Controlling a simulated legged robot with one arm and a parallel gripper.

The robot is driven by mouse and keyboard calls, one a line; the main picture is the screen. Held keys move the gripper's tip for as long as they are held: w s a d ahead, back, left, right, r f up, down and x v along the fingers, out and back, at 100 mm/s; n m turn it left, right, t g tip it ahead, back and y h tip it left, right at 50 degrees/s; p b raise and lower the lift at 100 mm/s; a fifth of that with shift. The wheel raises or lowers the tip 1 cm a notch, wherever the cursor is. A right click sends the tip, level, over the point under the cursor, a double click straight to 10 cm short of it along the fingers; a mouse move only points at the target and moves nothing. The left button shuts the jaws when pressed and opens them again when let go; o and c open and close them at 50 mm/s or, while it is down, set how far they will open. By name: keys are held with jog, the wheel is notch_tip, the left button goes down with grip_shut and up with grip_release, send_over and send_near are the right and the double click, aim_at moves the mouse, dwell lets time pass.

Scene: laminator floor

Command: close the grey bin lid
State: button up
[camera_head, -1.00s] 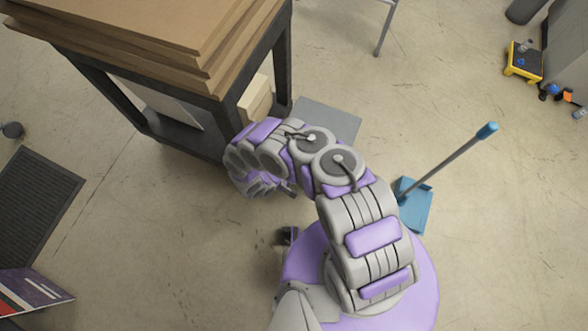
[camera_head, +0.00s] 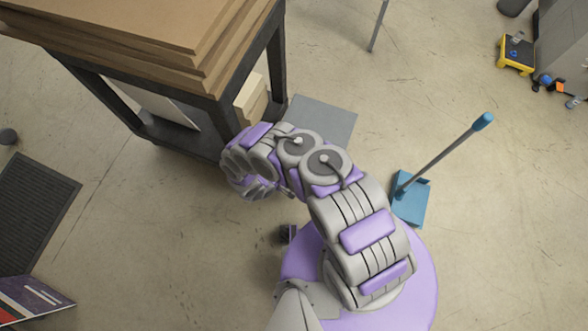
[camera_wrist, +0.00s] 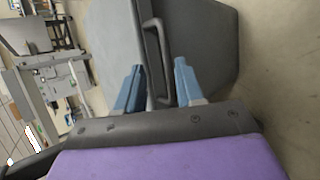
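In the wrist view, a large dark grey panel (camera_wrist: 205,35) with a raised bar handle (camera_wrist: 157,50) fills the upper middle; it looks like the grey bin with its lid. I cannot tell how far the lid stands open. My gripper (camera_wrist: 159,75) shows two blue fingers spread apart with nothing held. The handle lies ahead of the gap between them; contact cannot be told. In the head view, a flat grey surface (camera_head: 322,120) lies beyond my arm beside the table, possibly the same bin. My arm hides my gripper there.
A dark table (camera_head: 190,100) stacked with brown boards (camera_head: 140,25) stands at upper left, close to my arm. A blue dustpan (camera_head: 411,200) with a long handle is at right. A yellow trolley (camera_head: 515,55) stands at far right. Open floor lies between.

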jog(key=shift+r, duration=0.1)
jog(key=p+v, duration=0.5)
jog(key=v, duration=1.2)
jog(key=shift+a, duration=0.2)
jog(key=shift+s, duration=0.1)
